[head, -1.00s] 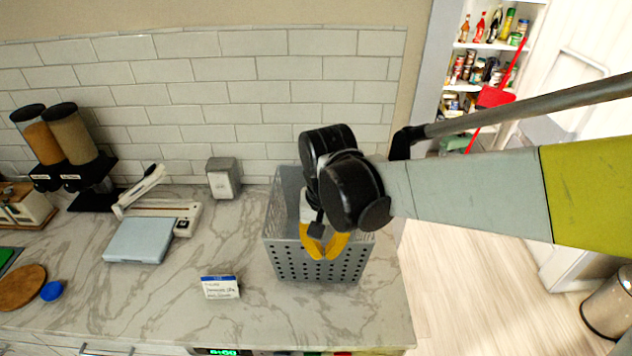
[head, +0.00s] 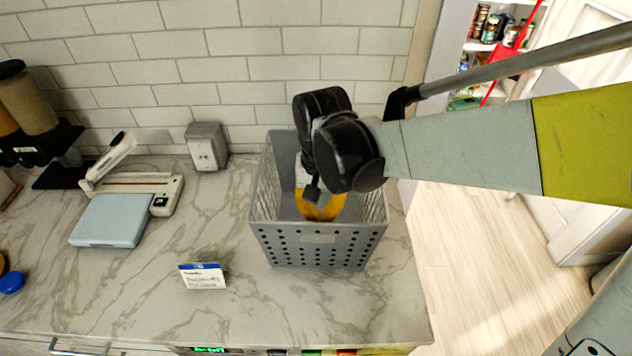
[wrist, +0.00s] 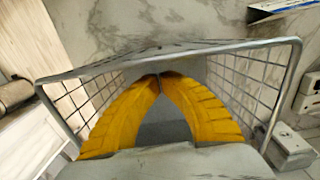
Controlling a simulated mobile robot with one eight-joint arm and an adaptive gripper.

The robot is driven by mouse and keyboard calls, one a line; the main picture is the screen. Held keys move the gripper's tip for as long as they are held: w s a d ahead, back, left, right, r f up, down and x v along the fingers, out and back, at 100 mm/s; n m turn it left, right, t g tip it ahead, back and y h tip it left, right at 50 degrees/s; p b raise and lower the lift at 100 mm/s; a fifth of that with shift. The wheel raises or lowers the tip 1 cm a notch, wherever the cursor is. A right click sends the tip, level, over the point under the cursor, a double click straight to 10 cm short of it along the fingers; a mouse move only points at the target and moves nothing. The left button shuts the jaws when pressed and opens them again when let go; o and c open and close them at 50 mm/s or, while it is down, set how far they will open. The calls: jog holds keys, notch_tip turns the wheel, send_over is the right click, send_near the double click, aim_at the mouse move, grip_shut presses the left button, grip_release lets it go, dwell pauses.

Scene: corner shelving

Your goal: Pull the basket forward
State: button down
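The grey basket (head: 318,252) stands upright on the marble counter near its right end. It has a solid front panel with round holes and mesh-like sides. My gripper (head: 318,213) reaches down into the basket from above, and its yellow fingers sit behind the front rim. The front wall hides the fingertips in the head view. In the wrist view, the fingers of my gripper (wrist: 159,77) meet at their tips, close to the basket's front wall (wrist: 180,50). I cannot tell whether they touch it. Nothing shows between them.
A small label card (head: 203,276) stands on the counter (head: 130,300) left of the basket. A scale-like device (head: 115,220), a grey box (head: 206,146) and dispensers (head: 28,105) stand farther left and back. The tiled wall (head: 235,70) is behind. Counter in front of the basket is clear.

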aim_at(320, 245)
notch_tip(320, 245, down, 11)
jog(key=b, duration=0.3)
jog(key=shift+b, duration=0.35)
jog(key=shift+s, duration=0.1)
jog(key=s, duration=1.2)
jog(key=shift+s+a, duration=0.25)
